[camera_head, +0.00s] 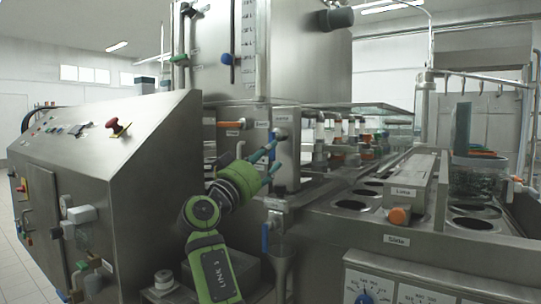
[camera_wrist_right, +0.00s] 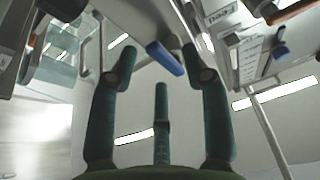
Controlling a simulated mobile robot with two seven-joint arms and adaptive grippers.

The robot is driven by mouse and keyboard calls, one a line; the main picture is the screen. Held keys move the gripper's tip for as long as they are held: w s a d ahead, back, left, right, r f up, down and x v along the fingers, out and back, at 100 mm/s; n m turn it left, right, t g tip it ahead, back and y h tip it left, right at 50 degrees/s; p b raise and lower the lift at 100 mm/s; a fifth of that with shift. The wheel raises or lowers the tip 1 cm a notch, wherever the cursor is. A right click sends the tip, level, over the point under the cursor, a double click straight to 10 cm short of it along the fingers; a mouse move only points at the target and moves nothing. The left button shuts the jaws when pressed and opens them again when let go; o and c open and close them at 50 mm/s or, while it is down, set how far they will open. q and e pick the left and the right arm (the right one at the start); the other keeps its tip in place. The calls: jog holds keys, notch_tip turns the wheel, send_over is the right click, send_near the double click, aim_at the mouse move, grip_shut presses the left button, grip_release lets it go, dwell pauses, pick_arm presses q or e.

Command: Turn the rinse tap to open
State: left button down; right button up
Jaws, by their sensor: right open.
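My right gripper (camera_head: 275,155) is green with dark teal fingers and stands open in front of the machine's steel column. A tap with a blue handle (camera_head: 272,146) sits at its fingertips, partly hidden by them in the head view. In the right wrist view the blue handle (camera_wrist_right: 165,58) lies tilted in the gap between the open fingertips (camera_wrist_right: 159,48). I cannot tell whether a finger touches it. The small labels near the taps are too blurred to tell surely which one reads rinse. My left gripper is not in view.
Another tap with a blue handle (camera_head: 266,238) hangs below. An orange handle (camera_head: 230,132) is left of the fingers, and a blue knob (camera_head: 227,58) is above. The sloped control panel (camera_head: 150,125) stands left. The cup table with round holes (camera_head: 350,204) is right.

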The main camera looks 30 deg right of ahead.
jog(key=v, duration=1)
